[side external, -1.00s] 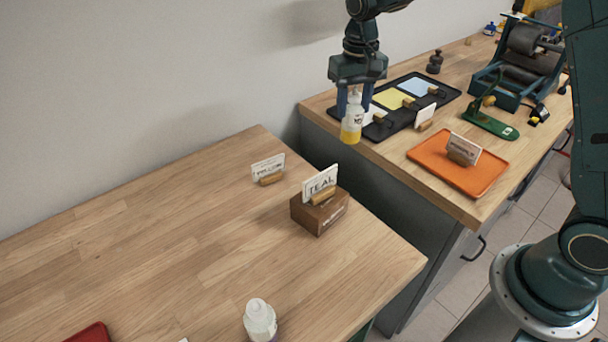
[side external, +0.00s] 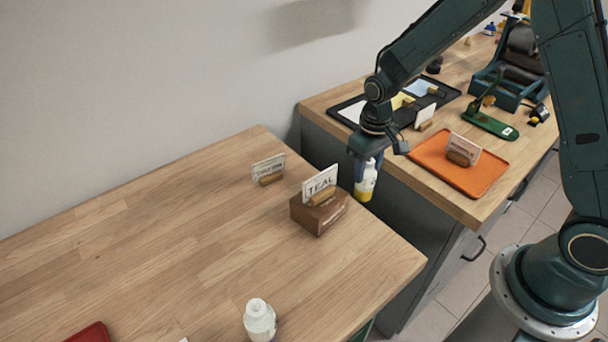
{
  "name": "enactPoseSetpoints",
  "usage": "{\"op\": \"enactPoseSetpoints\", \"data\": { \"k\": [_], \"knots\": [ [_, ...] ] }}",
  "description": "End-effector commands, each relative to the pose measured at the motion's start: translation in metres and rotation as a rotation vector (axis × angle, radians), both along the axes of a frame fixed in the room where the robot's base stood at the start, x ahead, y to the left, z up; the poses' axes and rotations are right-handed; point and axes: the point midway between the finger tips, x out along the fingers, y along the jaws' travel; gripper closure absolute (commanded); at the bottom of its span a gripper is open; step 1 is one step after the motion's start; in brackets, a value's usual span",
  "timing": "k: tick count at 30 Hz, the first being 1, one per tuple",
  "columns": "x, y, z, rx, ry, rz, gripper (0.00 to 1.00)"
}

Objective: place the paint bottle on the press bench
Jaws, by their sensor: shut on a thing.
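My gripper (side external: 365,157) is shut on a paint bottle (side external: 366,184), a white bottle with yellow in its lower part. It holds the bottle roughly upright, in front of the gap between the two benches as seen here. The bottle's top is partly hidden by the fingers. A second white bottle (side external: 260,321) stands at the front of the near bench (side external: 150,235). The far bench (side external: 400,160) carries a dark roller press (side external: 520,65); which bench the task calls the press bench is not labelled in the picture.
The far bench has an orange tray (side external: 432,158), a black tray (side external: 345,113) and a green tool (side external: 490,124). The near bench's left is mostly clear.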

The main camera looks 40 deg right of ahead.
Motion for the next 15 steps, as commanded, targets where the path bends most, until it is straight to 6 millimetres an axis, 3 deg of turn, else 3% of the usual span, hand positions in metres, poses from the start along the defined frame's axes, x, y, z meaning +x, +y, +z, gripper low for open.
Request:
{"op": "enactPoseSetpoints", "data": {
  "k": [8,15],
  "knots": [
    [0.001,0.0,0.008,0.0,-0.002,0.0,0.88],
    [0.001,0.0,0.044,0.0,-0.006,0.0,0.88]
  ]
}}
